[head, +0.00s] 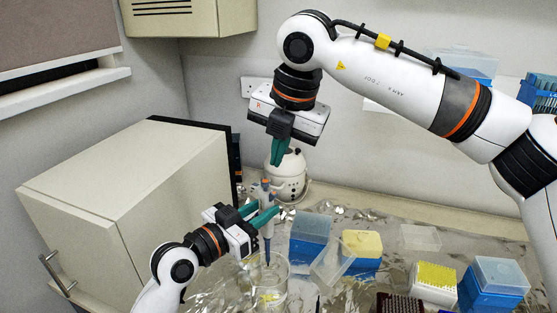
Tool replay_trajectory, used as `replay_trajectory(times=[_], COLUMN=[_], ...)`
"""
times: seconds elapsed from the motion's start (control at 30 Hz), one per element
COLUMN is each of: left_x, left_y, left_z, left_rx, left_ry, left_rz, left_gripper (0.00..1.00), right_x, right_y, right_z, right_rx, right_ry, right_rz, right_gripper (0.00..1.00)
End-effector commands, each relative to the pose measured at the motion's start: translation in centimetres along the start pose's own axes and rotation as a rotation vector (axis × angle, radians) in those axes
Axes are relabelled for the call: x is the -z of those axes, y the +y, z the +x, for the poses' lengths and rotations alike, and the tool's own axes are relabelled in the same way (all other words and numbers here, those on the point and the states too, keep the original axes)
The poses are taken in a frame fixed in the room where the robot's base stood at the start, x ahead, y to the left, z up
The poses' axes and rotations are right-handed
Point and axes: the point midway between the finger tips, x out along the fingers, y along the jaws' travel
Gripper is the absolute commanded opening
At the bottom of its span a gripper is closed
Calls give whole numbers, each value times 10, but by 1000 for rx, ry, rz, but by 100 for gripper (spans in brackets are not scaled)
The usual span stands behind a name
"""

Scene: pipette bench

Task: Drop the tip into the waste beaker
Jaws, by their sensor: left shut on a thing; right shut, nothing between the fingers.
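My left gripper (262,217) is shut on a blue-grey pipette (267,229). The pipette is upright, with orange and blue parts at its top and its narrow end pointing down. Its lower end is over or just inside the mouth of a clear glass beaker (271,297); I cannot tell which. Something yellow lies low in the beaker. Whether a tip is on the pipette is too small to tell. My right gripper (277,163) is shut and empty, pointing down above the pipette's top, apart from it as far as I can see.
A blue tip box (310,228), a yellow-topped blue box (361,243) and a tilted clear lid (331,262) stand right of the beaker. More racks (433,282) stand further right. A beige cabinet (125,190) is at left.

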Motion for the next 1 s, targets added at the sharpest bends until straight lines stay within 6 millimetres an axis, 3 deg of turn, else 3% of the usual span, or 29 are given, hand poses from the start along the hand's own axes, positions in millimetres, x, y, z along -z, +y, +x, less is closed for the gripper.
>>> replay_trajectory(times=[0.33,0.8,1.0], left_x=[-4,-40,-41], left_y=[0,0,0], left_z=[0,0,0], left_rx=[0,1,0], left_ry=[-2,-1,-1], left_rz=[1,2,0], left_gripper=[0,0,0], right_x=[0,5,5], right_y=[-1,-9,-9], right_z=[-3,-32,-32], right_rx=[1,0,0], right_ry=[0,0,0], right_rz=[0,0,0], right_gripper=[0,0,0])
